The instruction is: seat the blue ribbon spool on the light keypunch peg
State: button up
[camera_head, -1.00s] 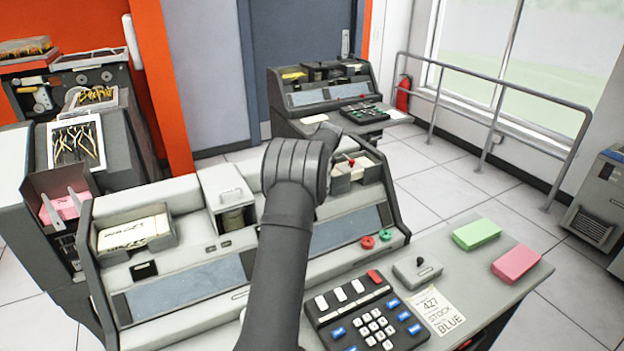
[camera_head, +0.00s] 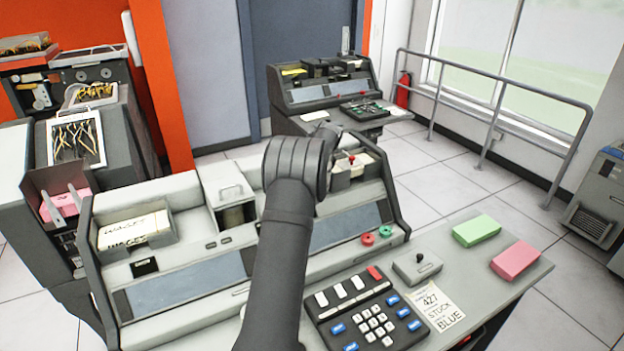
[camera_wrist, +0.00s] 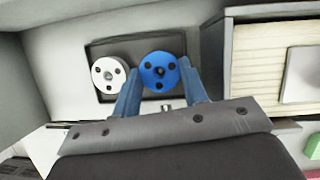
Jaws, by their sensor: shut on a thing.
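In the wrist view the blue ribbon spool (camera_wrist: 158,71) is a round flanged disc with dark holes. My gripper (camera_wrist: 160,76) is shut on it, one finger on each side. The spool is over or in a dark recessed panel; its height above the panel is hard to judge. A white spool (camera_wrist: 108,74) sits to its left in the same recess, beside the left finger. No bare peg shows, and anything under the blue spool is hidden. In the head view my arm covers my gripper and the spool.
The near keypunch (camera_head: 185,275) has a card bin (camera_head: 135,232), a keypad (camera_head: 365,312) and small red and green knobs. Green (camera_head: 476,231) and pink (camera_head: 515,260) blocks lie on its desk to the right. A second keypunch (camera_head: 325,92) stands behind.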

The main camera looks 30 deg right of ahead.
jog(key=shift+f, duration=0.35)
dwell(0.8)
jog(key=o, duration=1)
jog(key=shift+s, duration=0.1)
jog(key=shift+o, duration=0.2)
jog(key=shift+f, duration=0.15)
jog(key=shift+c, duration=0.8)
jog(key=shift+o, duration=1.2)
jog(key=shift+d+r, duration=0.15)
jog(key=shift+r, duration=4.55)
jog(key=shift+f, duration=0.15)
